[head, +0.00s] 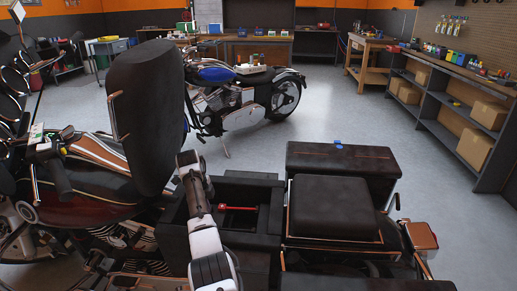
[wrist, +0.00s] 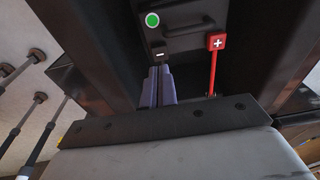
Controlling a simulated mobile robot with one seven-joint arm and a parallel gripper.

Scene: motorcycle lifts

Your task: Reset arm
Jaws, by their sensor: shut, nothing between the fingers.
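My gripper (wrist: 160,72) shows in the wrist view with its two purple-grey fingers together and nothing held between them. The fingers point toward a dark container interior (wrist: 188,35) with a green round mark. In the head view my white and black arm (head: 207,235) rises in front of an open black motorcycle case. A red item (head: 240,209) lies inside that case. My fingers cannot be made out in the head view.
The open case (head: 255,181) adjoins a black seat (head: 330,208) at the right. A motorcycle with a tall dark backrest (head: 145,110) stands close on the left. A blue motorcycle (head: 215,74) stands behind. Shelves (head: 440,100) line the right wall; grey floor between is clear.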

